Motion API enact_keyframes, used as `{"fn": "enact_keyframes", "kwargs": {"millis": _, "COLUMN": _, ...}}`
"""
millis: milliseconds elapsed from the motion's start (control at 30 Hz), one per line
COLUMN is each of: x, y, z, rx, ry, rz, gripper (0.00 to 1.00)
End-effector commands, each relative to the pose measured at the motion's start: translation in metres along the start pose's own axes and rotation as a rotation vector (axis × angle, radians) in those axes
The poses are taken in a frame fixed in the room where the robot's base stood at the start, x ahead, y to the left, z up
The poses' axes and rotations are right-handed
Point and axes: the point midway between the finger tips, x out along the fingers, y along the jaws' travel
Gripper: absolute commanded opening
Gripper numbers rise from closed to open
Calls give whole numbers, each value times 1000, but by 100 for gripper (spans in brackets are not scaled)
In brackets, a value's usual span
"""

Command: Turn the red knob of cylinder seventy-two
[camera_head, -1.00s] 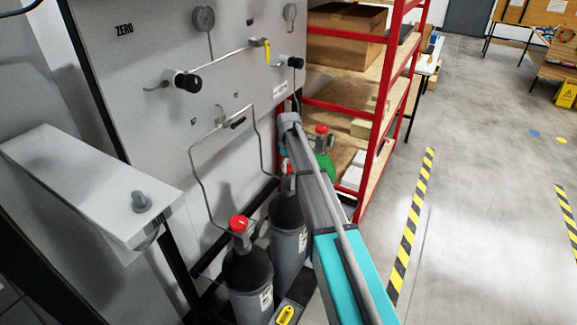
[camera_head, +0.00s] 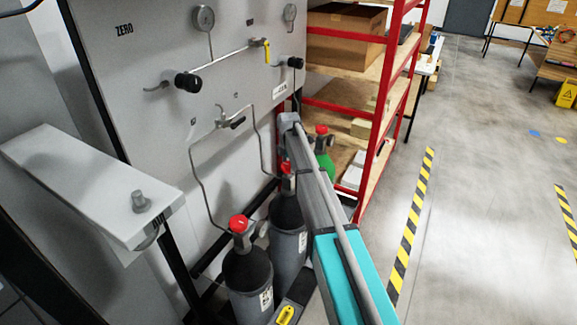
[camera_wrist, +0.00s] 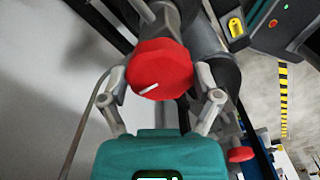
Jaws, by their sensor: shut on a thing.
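In the wrist view a faceted red knob (camera_wrist: 160,68) with a white mark sits between the two fingers of my gripper (camera_wrist: 161,84), which is shut on it from both sides. In the head view my arm reaches toward the middle dark grey cylinder (camera_head: 289,238) and hides much of its top and my fingers. Another dark grey cylinder (camera_head: 247,275) stands at front left, its red knob (camera_head: 239,223) free. No cylinder number is legible to me.
A green cylinder (camera_head: 325,162) with a red knob (camera_head: 321,129) stands beyond my arm, by the red-framed shelf (camera_head: 378,125). The grey panel (camera_head: 150,85) with thin pipes rises close behind the cylinders. Open floor (camera_head: 480,220) lies to the right.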

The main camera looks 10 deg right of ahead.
Motion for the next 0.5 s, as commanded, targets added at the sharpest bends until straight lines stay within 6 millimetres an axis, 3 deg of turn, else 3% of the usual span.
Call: {"fn": "enact_keyframes", "kwargs": {"millis": 500, "x": 0, "y": 0, "z": 0, "rx": -299, "ry": 0, "rz": 0, "gripper": 33}}
